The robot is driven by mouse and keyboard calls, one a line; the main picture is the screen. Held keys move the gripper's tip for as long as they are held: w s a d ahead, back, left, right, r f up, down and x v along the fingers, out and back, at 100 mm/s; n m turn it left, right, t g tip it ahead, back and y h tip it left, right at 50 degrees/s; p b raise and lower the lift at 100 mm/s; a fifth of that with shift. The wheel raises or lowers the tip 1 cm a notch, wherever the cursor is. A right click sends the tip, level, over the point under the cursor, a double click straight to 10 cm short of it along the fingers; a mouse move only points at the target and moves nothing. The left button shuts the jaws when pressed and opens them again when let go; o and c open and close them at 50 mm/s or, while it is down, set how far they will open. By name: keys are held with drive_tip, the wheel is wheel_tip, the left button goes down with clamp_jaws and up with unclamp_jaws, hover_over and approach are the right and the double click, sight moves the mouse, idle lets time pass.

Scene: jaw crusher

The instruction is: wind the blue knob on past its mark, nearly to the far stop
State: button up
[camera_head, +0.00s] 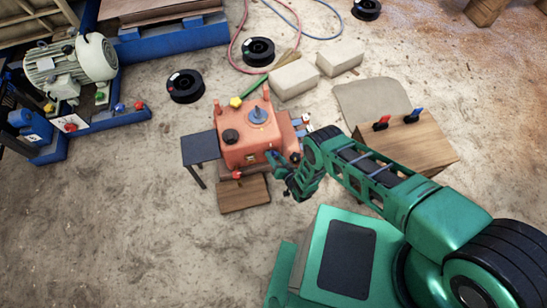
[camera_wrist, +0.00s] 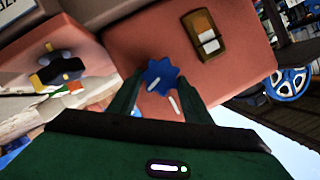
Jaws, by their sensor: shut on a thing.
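The blue knob (camera_wrist: 161,75) is lobed and sits on the salmon-red face of the machine box (camera_head: 243,137). My gripper (camera_wrist: 160,80) has its dark green fingers on either side of the knob and is shut on it. A short white line on the knob points down-left in the wrist view. A white mark (camera_wrist: 172,105) on the red face lies below and right of the knob, so line and mark are not aligned. In the head view my gripper (camera_head: 284,172) is at the box's near right side, and the knob is mostly hidden there.
A brown switch (camera_wrist: 207,33) with a pale rocker is on the same face. A blue handwheel (camera_wrist: 288,83) shows at right in the wrist view. A dark side table (camera_head: 201,148) stands left of the box. A wooden block (camera_head: 243,195) lies in front; a wooden crate (camera_head: 425,140) stands right.

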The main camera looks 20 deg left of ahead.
drive_tip(key=shift+s+f, duration=0.15)
drive_tip(key=shift+s, duration=0.1)
drive_tip(key=o, duration=0.9)
drive_tip(key=shift+o, duration=0.8)
drive_tip(key=shift+w, duration=0.1)
drive_tip(key=shift+d, duration=0.1)
drive_tip(key=v, duration=1)
drive_tip(key=shift+s, duration=0.25)
drive_tip(key=shift+d, duration=0.15)
